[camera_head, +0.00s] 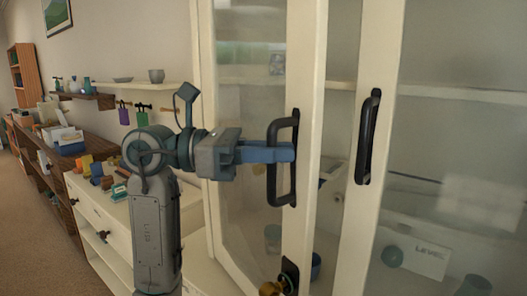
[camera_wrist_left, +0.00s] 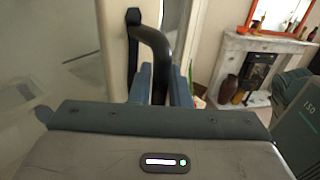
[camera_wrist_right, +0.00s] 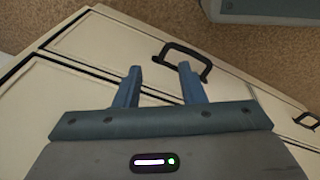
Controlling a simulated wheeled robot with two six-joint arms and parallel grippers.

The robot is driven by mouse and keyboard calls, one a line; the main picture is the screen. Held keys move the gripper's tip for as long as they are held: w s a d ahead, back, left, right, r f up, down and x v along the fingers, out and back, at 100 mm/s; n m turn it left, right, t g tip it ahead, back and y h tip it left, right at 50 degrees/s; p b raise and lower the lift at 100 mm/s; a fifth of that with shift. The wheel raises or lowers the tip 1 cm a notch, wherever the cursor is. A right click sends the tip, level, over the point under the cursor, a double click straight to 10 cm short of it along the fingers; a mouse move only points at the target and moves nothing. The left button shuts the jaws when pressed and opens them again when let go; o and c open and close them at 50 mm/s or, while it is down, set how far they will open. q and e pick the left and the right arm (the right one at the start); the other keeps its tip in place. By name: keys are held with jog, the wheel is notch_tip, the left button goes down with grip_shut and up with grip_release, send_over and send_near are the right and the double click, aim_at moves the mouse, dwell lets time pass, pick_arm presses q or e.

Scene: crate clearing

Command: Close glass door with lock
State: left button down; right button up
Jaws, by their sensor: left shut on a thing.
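A cream cabinet has two glass doors. The left door (camera_head: 303,75) stands ajar, with a gap showing shelves between it and the right door (camera_head: 379,55). My left gripper (camera_head: 282,154) is shut on the left door's black handle (camera_head: 273,190), which also shows between the fingers in the left wrist view (camera_wrist_left: 157,45). The right door has its own black handle (camera_head: 367,135). A brass lock knob (camera_head: 271,288) on a dark plate sits low on the left door's frame. My right gripper (camera_wrist_right: 160,80) is open and empty in the right wrist view.
In the right wrist view, cream fronts with a black handle (camera_wrist_right: 186,54) lie beyond the fingers. Bowls, cups and a white box (camera_head: 415,258) sit inside the cabinet. A lower cream drawer unit (camera_head: 110,222) with small colored items stands at left.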

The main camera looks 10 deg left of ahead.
pick_arm(q)
jog(key=shift+w+d, duration=0.35)
jog(key=shift+d, duration=0.05)
pick_arm(e)
jog(key=shift+d+f, duration=0.15)
jog(key=shift+d, duration=0.05)
pick_arm(q)
jog(key=c, duration=1.4)
grip_release()
jog(key=shift+a, duration=0.1)
jog(key=shift+c, duration=0.2)
jog(key=shift+a, duration=0.1)
pick_arm(e)
jog(key=shift+w, duration=0.1)
